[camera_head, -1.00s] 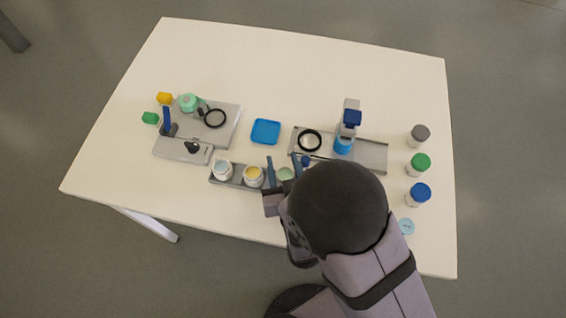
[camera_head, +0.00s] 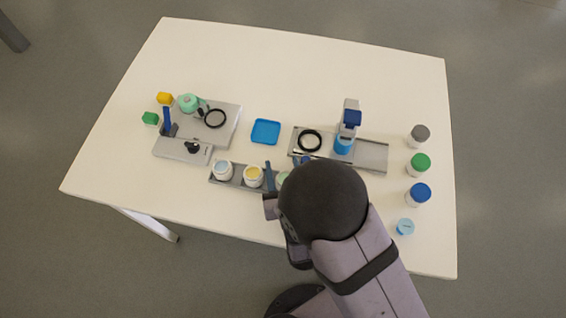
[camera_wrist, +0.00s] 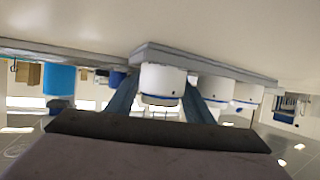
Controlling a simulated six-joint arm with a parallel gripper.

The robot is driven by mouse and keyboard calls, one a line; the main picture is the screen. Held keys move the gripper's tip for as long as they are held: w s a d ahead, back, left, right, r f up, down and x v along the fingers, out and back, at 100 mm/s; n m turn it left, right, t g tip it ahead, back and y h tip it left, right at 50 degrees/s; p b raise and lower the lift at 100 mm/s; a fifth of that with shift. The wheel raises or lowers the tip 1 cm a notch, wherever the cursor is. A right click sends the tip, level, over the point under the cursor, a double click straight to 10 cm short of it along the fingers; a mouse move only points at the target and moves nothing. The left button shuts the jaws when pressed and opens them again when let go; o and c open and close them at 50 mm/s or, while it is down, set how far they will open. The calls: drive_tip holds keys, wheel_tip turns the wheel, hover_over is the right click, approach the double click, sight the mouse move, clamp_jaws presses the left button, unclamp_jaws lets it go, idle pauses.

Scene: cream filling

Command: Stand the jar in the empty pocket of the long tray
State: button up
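The jar (camera_wrist: 162,78) is white with a blue band and shows pale green at its mouth in the head view (camera_head: 283,178). My gripper (camera_wrist: 161,90) is shut on it, with one blue finger on each side. The jar looks upright at the end of the long grey tray (camera_head: 239,180), in line with two other jars. My wrist hides the tray's right end in the head view. Whether the jar's base touches the pocket floor I cannot tell.
A dispensing station (camera_head: 372,155) with a blue part stands just behind my gripper. A blue square tray (camera_head: 265,131) lies behind the long tray. Several lidded containers stand at the right, including a green-lidded one (camera_head: 419,164). A grey platform (camera_head: 228,117) is at the left.

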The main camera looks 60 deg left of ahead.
sight(284, 172)
drive_tip(key=shift+r, duration=0.2)
drive_tip(key=shift+s+d, duration=0.15)
drive_tip(key=shift+d, duration=0.1)
drive_tip(key=shift+b+v, duration=0.6)
drive_tip(key=shift+v, duration=1.15)
drive_tip(key=shift+r, duration=0.1)
